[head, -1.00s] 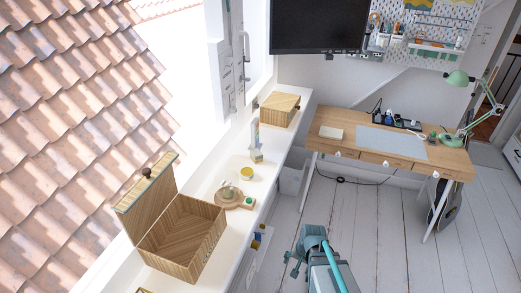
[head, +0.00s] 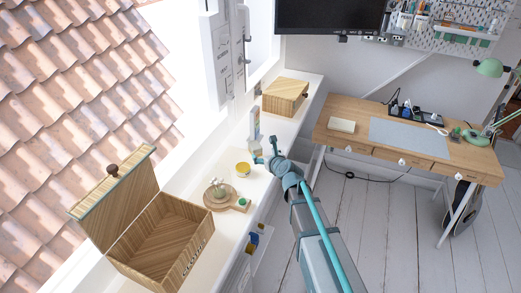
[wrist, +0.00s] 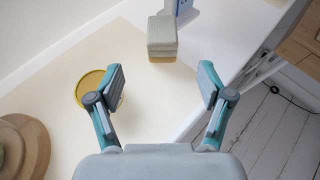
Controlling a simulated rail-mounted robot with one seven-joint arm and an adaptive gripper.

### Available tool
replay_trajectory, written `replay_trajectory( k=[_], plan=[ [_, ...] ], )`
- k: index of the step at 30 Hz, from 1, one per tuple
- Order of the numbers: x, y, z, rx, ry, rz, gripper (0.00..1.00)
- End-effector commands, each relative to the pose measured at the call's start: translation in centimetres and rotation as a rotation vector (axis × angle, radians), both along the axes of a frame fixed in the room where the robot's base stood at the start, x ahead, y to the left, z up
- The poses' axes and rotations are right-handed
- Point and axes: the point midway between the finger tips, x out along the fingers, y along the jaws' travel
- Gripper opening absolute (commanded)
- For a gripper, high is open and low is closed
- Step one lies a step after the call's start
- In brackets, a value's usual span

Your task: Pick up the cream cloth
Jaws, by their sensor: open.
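A flat cream item (head: 341,125), which looks like the folded cloth, lies on the left part of the wooden desk (head: 460,160). It is too small to make out its folds, and I do not see it in the wrist view. My gripper (head: 265,150) is open and empty over the white window sill, well to the left of the desk. A grey-green and yellow block (wrist: 162,40) lies just beyond the fingertips.
A yellow tin (head: 243,169) stands near the gripper, with a round wooden board (head: 240,204) closer in. An open wooden box (head: 150,245) and a closed one (head: 285,96) stand on the sill. A grey mat (head: 408,138) lies right of the cream item.

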Motion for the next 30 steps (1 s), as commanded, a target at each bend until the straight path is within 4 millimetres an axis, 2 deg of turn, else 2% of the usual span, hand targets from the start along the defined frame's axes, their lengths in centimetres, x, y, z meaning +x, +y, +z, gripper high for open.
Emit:
replay_trajectory(
  k=[5, 15, 22, 30],
  plan=[
    [0.9, 0.4, -0.6, 0.028, 0.004, -0.016, 0.79],
    [4.6, 2.3, -2.1, 0.025, 0.004, -0.013, 0.79],
    [5.7, 2.9, -2.5, 0.025, 0.005, -0.014, 0.79],
    [8.9, 4.3, -3.4, 0.024, 0.004, -0.013, 0.79]
  ],
)
